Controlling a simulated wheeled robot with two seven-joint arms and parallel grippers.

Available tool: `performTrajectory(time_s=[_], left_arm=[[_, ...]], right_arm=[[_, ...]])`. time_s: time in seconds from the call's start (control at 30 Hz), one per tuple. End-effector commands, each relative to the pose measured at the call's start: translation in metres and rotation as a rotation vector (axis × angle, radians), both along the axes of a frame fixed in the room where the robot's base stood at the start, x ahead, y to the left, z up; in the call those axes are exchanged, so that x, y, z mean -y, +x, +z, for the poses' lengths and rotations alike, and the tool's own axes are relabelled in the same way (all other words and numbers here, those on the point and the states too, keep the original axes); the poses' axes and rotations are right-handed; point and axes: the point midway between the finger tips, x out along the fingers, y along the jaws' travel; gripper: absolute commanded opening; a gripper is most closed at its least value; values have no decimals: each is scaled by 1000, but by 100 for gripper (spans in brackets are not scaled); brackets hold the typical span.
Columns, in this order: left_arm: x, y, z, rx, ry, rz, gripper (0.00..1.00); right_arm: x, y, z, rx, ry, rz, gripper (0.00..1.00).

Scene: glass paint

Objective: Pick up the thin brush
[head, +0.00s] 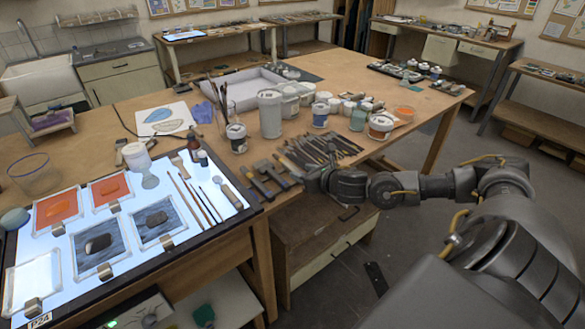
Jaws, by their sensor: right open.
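Several slim brushes lie side by side on the lit white panel (110,277) at the left. The thinnest-looking one, likely the thin brush (210,205), is at the right of this group, beside a broader tool with a rounded end (229,194). My right gripper (309,180) is open at the table's front edge, right of the panel and well apart from these brushes. Its fingers are small and partly hidden by the wrist. My left gripper is not in view.
Dark-handled tools (268,177) and a pile of brushes (320,149) lie close to my right gripper. A glass jar of brushes (222,108), a large jar (270,114) and paint pots (380,126) stand behind. Orange and dark glass pieces cover the panel's left.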

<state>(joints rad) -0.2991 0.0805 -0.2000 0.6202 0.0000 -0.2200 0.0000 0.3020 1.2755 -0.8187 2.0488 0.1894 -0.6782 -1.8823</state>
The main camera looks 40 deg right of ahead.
Motion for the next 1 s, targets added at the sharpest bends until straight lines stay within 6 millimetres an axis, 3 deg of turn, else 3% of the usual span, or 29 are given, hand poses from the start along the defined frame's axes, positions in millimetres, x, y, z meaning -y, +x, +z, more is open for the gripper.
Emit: performTrajectory(time_s=[0.17,0.4,0.53,0.83,1.0], left_arm=[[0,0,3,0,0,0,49],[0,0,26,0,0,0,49],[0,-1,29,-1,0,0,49],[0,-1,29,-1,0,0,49],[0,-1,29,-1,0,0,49]], right_arm=[[0,3,-1,0,1,0,45],[4,31,-10,0,2,-2,45],[5,44,-18,1,1,-3,45],[5,48,-23,-1,1,0,45],[5,48,-23,-1,1,0,24]])
